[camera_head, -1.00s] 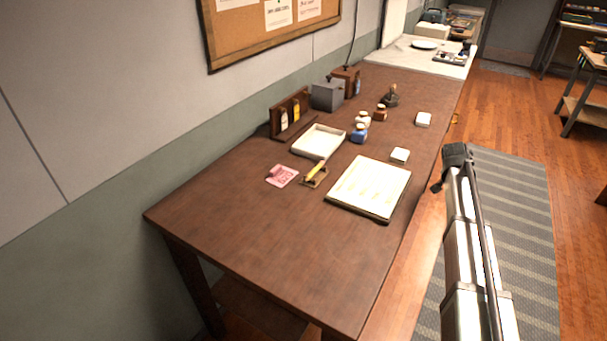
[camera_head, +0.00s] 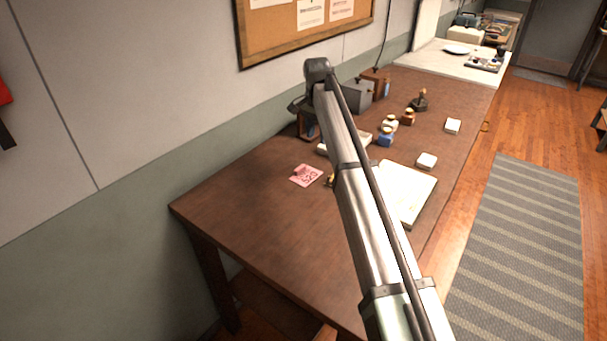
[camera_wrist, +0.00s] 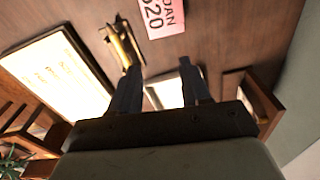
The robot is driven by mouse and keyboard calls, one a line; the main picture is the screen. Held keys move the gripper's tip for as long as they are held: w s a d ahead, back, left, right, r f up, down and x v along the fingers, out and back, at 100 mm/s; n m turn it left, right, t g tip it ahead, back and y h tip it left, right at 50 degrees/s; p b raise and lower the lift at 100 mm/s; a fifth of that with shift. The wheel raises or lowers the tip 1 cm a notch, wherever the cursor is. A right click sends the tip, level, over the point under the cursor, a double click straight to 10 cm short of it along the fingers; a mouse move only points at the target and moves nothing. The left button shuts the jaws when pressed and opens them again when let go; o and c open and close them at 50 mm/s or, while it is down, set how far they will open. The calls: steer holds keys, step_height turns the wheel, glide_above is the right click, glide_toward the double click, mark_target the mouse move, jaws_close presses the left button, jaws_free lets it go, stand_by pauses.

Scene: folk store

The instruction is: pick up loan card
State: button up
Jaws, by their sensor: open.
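The pink loan card (camera_head: 305,175) lies on the dark brown table, left of the ledger page. In the wrist view the card (camera_wrist: 163,14) shows at the top edge, cut off, with "520" and part of a word on it. My gripper (camera_wrist: 159,69) is open, with its two fingers apart and nothing held between them. The card lies beyond the fingertips in that view, apart from them. In the head view my arm rises over the table, and the gripper's fingers cannot be made out there.
The ledger page (camera_head: 408,192) is partly behind my arm, as is the white tray. The near-left tabletop is clear.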

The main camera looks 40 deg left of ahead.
steer(key=s+a+r, duration=0.1)
steer(key=s+a, duration=0.3)
glide_above(298, 169)
steer(key=shift+n+g, duration=0.3)
steer(key=f, duration=0.8)
steer(key=shift+w+d+f, duration=0.1)
steer(key=shift+w+d, duration=0.05)
steer(key=shift+d, duration=0.05)
steer(key=shift+a+f, duration=0.2)
steer(key=shift+f, duration=2.55)
jaws_close()
